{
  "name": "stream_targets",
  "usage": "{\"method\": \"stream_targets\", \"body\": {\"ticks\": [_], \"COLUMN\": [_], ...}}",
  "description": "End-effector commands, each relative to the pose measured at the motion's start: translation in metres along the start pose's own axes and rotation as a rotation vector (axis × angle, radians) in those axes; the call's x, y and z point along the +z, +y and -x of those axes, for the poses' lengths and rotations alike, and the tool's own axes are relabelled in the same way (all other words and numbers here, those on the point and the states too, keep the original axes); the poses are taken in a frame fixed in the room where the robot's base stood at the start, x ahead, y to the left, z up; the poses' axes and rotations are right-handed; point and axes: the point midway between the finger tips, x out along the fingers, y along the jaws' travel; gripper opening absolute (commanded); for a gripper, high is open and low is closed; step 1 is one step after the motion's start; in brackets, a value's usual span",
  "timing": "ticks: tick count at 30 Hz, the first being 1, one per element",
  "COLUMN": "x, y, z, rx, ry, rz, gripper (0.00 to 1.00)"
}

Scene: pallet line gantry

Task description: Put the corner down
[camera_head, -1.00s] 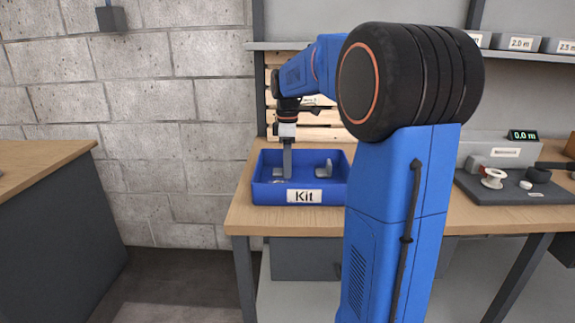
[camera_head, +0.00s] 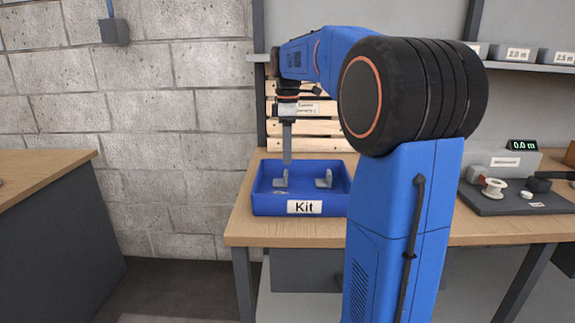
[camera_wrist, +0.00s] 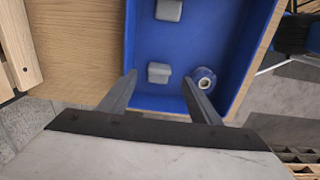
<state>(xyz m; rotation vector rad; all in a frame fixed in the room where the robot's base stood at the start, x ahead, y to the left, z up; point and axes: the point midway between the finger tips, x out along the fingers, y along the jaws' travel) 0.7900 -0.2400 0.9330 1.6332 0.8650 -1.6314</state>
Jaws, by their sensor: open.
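The blue bin labelled Kit (camera_head: 262,203) stands on the wooden bench; its blue floor fills much of the wrist view (camera_wrist: 200,38). Two grey corner pieces are in it: one on the left (camera_head: 281,180), one on the right (camera_head: 324,180). In the wrist view one corner (camera_wrist: 158,72) lies between my fingers in the picture and the other (camera_wrist: 168,10) lies farther off. My gripper (camera_head: 287,161) points down above the left corner; its fingers are apart and empty in the wrist view (camera_wrist: 158,80). The left corner rests in the bin.
A blue-edged tape roll (camera_wrist: 204,78) lies in the bin near the right finger. Stacked wooden slats (camera_head: 300,128) stand behind the bin. A dark pad (camera_head: 505,202) with a white spool (camera_head: 493,188) is on the bench at right. A shelf with bins (camera_head: 515,54) hangs above.

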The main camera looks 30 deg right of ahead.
Motion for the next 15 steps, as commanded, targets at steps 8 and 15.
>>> {"method": "stream_targets", "body": {"ticks": [8,15], "x": [0.0,0.0], "y": [0.0,0.0], "z": [0.029,0.033], "rx": [0.0,-0.001], "ry": [0.0,0.0], "rz": [0.0,0.0], "gripper": [0.57,0.57]}}
